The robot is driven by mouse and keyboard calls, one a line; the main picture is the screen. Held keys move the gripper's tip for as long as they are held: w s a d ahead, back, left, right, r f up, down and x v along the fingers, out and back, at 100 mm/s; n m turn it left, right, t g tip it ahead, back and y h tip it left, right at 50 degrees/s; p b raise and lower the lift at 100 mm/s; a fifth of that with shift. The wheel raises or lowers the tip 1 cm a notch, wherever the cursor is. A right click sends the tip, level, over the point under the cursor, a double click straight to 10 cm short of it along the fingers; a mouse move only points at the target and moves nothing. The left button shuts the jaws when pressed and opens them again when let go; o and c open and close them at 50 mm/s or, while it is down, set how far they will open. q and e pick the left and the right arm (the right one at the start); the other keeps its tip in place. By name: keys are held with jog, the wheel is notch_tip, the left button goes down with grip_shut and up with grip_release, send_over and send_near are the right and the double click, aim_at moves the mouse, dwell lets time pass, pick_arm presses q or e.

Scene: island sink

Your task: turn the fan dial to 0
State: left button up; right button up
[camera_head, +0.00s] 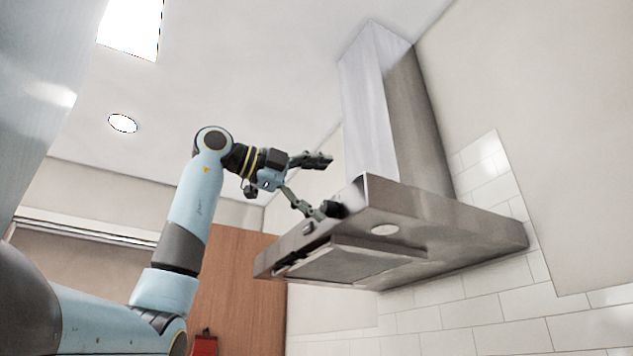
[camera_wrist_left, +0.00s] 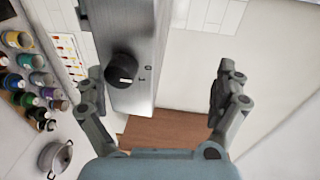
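The range hood (camera_head: 440,235) hangs on the wall at the right of the head view. Its steel front panel also shows in the left wrist view (camera_wrist_left: 135,25). The fan dial (camera_wrist_left: 121,70) is a round black knob on this panel, with a white mark on its lower side. Small dark marks beside it are too small to read surely. My left gripper (camera_head: 322,187) is open and empty at the hood's front edge. In the left wrist view the dial lies between the spread fingers (camera_wrist_left: 160,74), much nearer the left finger. Contact cannot be told. My right gripper is out of view.
Several coloured jars (camera_wrist_left: 35,78) and a metal pot (camera_wrist_left: 55,157) are far below on the left of the wrist view. White tiles (camera_head: 510,310) cover the wall by the hood. A wooden door or panel (camera_head: 240,290) stands behind my arm.

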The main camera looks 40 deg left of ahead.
pick_arm(q)
jog(key=shift+t, duration=0.6)
notch_tip(320, 180, up, 6)
jog(key=shift+s+a+f, duration=0.1)
jog(key=shift+s, duration=0.05)
jog(key=shift+v, duration=0.9)
jog(key=c, duration=0.4)
jog(key=s+r+m+t+h+b, duration=0.1)
jog(key=s+m+t+h+b, duration=0.15)
jog(key=s+m, duration=0.7)
jog(key=shift+c, duration=0.2)
notch_tip(320, 180, down, 4)
jog(key=m+b, duration=0.2)
jog(key=m, duration=0.7)
jog(key=g+y+b, duration=0.2)
jog(key=y, duration=0.1)
send_near(323, 207)
jog(key=s+r, duration=0.1)
jog(key=s, duration=0.2)
jog(key=shift+y, duration=0.25)
jog(key=p+x, duration=0.8)
jog(key=x, duration=0.2)
jog(key=shift+w+a+f, duration=0.1)
jog(key=shift+w+f, duration=0.05)
jog(key=shift+w, duration=0.05)
jog(key=shift+w+f+p, duration=0.25)
jog(key=shift+w+p, duration=0.35)
